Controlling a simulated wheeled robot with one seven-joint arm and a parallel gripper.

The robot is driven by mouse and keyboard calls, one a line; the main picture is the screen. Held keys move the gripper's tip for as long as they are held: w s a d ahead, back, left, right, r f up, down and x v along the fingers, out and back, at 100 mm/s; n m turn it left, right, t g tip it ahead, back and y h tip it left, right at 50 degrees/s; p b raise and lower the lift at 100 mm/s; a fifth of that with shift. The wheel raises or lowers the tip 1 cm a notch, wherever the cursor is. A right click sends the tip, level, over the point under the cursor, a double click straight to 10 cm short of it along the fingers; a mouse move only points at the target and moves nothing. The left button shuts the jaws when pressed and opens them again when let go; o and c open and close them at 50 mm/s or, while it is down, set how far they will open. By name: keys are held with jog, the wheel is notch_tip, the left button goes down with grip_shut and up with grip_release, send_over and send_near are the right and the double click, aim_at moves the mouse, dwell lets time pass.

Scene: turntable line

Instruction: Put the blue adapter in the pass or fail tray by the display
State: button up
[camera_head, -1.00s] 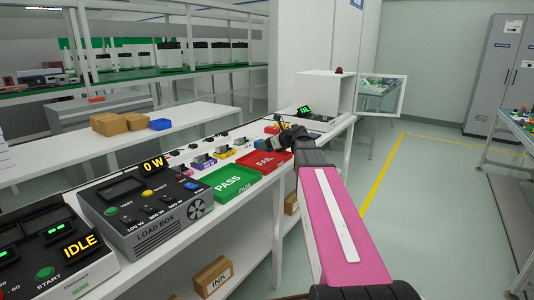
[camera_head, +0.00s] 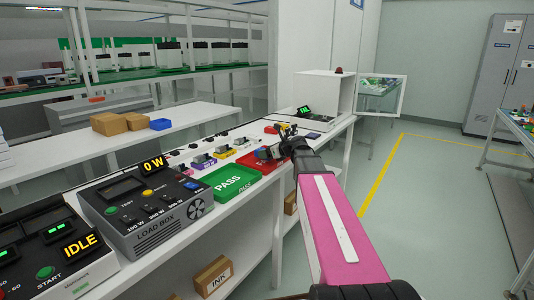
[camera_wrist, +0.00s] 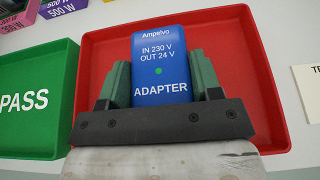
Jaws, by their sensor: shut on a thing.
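The blue adapter (camera_wrist: 160,62) is held between the two green fingers of my gripper (camera_wrist: 161,82) in the wrist view; its label faces the camera and a green dot shows on it. The adapter is over the red fail tray (camera_wrist: 265,125), within its rim as the wrist view sees it; whether it touches the tray floor I cannot tell. In the head view my gripper (camera_head: 270,152) is over the red tray (camera_head: 250,162) and hides part of it. The green pass tray (camera_head: 222,190) lies beside it to the left and also shows in the wrist view (camera_wrist: 40,130).
A load box (camera_head: 150,218) reading 0 W and a unit reading IDLE (camera_head: 60,255) stand on the bench at left. Small coloured blocks (camera_head: 203,162) sit behind the trays. A white box with an open door (camera_head: 322,92) and a small display (camera_head: 305,111) are at the far end.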

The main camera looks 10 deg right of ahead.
jog(key=shift+s+f, duration=0.15)
jog(key=shift+f, duration=0.45)
jog(key=o, duration=1.1)
jog(key=shift+c, duration=0.2)
jog(key=shift+r, duration=0.35)
jog(key=v, duration=1.2)
jog(key=shift+r, duration=0.4)
